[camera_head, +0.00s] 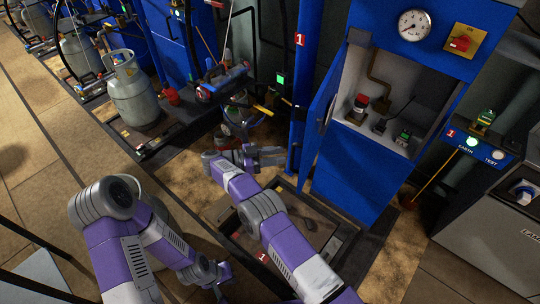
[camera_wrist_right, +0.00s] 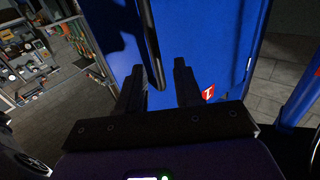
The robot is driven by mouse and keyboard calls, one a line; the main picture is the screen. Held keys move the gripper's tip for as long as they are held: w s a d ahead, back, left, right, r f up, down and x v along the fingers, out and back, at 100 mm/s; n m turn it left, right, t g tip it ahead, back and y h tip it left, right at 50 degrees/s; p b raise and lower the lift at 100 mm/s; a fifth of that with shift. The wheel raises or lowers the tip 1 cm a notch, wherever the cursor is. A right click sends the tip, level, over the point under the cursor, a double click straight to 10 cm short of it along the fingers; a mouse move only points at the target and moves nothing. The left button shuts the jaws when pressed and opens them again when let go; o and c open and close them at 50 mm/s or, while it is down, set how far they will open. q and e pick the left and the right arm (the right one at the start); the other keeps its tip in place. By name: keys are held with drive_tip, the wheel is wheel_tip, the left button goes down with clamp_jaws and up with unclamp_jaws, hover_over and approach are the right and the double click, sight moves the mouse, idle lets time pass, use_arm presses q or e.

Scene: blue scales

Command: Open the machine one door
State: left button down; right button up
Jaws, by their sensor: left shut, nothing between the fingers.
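Machine one is the tall blue cabinet (camera_head: 365,175) at the right in the head view. Its blue door (camera_head: 317,125) stands swung outward on the cabinet's left side, and the pale inside shows. The door carries a dark handle (camera_head: 327,113). In the right wrist view, my right gripper (camera_wrist_right: 158,85) is open, its two dark fingers apart before a blue panel, with a long dark handle (camera_wrist_right: 153,50) appearing between them; I cannot tell whether they touch it. My right gripper also shows in the head view (camera_head: 283,155), left of the cabinet. My left gripper (camera_head: 222,276) is shut and empty, low in the head view.
A gauge (camera_head: 415,25) and a red switch (camera_head: 460,40) sit above the opening. A blue post (camera_head: 303,85) stands left of the door. A grey gas cylinder (camera_head: 133,90) stands on a scale at the back left. A low dark platform (camera_head: 345,240) lies before the cabinet.

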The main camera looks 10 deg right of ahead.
drive_tip(key=shift+a, duration=1.15)
